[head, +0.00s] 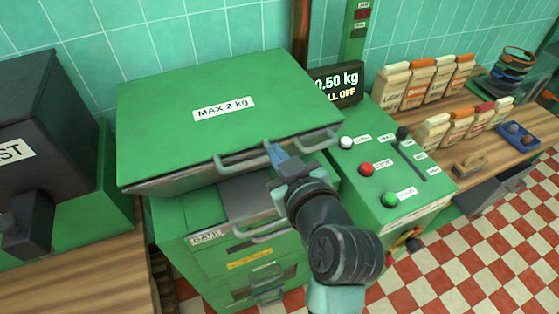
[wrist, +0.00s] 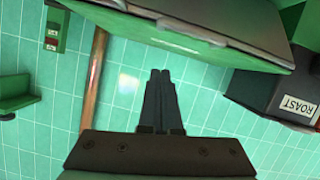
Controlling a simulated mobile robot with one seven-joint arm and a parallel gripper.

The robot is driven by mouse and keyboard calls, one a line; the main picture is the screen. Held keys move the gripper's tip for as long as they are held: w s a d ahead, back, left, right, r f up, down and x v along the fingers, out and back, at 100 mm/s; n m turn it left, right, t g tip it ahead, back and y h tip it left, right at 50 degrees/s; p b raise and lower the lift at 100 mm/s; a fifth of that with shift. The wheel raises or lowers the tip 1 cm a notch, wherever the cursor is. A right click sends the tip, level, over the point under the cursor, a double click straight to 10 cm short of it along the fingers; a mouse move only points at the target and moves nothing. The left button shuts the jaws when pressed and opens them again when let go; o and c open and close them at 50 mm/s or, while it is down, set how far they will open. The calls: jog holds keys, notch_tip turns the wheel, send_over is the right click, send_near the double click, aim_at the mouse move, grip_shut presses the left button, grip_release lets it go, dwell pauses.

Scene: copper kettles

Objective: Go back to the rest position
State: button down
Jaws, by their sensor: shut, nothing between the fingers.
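My gripper (head: 277,155) is shut and empty. In the head view its fingertips are close to the front handle (head: 245,160) of the green lid marked "MAX 2 kg" (head: 190,125); I cannot tell whether they touch. The lid sits on the green machine (head: 180,225) and looks slightly raised at its front. In the wrist view the two fingers (wrist: 160,75) lie side by side against the tiled wall, with the lid (wrist: 200,30) beyond them at the top.
A control box (head: 390,185) with white, red and green knobs stands to the right, below a display (head: 337,85) reading "0.50 kg". Bags (head: 420,85) stand on the wooden counter (head: 470,145) at right. A dark roaster box (head: 45,120) stands at left. Checkered floor (head: 490,260) is free at lower right.

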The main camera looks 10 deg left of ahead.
jog(key=shift+s+d+r, duration=0.15)
jog(key=shift+s+d, duration=0.1)
jog(key=shift+s, duration=0.25)
jog(key=w+d+r+m+t+h, duration=0.1)
jog(key=d+r+m+t, duration=0.15)
jog(key=r, duration=0.75)
jog(key=w+d+r+m+t+h, duration=0.15)
jog(key=r+t, duration=0.25)
jog(key=r, duration=0.6)
jog(key=s+d+r+m+t+h, duration=0.1)
jog(key=s+r+t, duration=0.3)
jog(key=r, duration=0.6)
jog(key=s+d+r+m+t+h, duration=0.2)
jog(key=s+r+m+t+h, duration=0.1)
jog(key=s+r, duration=0.5)
notch_tip(320, 180, up, 4)
jog(key=shift+d+f+m+t+h, duration=0.25)
jog(key=shift+t+h, duration=0.2)
jog(key=shift+t, duration=0.4)
